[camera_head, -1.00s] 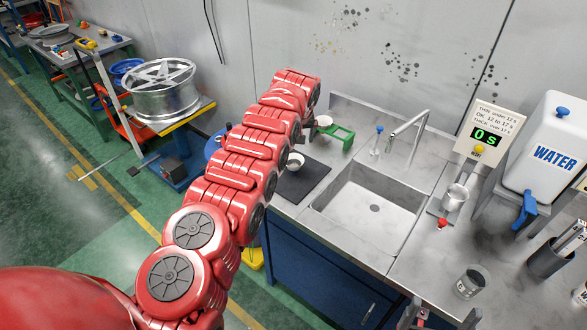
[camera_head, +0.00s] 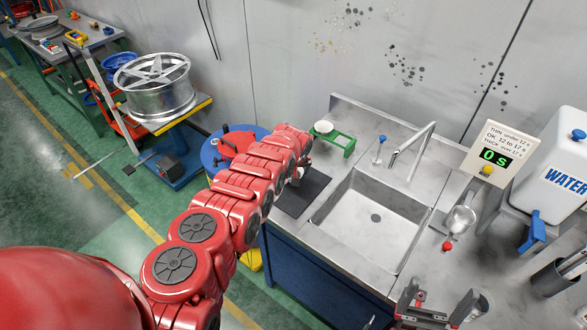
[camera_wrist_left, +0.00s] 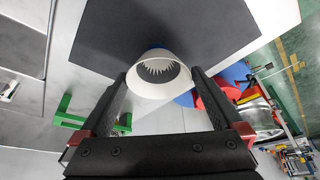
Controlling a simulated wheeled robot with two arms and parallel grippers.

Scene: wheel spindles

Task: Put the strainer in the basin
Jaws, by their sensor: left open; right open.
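A white, round cup-like piece with a jagged dark inside, seemingly the strainer (camera_wrist_left: 150,92), shows in the left wrist view at the edge of the black mat (camera_wrist_left: 190,30). My left gripper (camera_wrist_left: 160,78) is open, with its fingers on either side of this piece; I cannot tell whether they touch it. In the head view my left arm hides most of this spot on the mat (camera_head: 312,190). The basin (camera_head: 365,225) is the steel sink right of the mat, and its floor looks empty. My right gripper (camera_head: 438,308) is open and empty at the lower edge.
A green stand (camera_head: 340,143) with a white piece (camera_head: 323,127) is behind the mat. The faucet (camera_head: 412,145) rises behind the basin. A timer (camera_head: 493,157), a metal cup (camera_head: 460,219) and a water tank (camera_head: 560,165) stand right of it.

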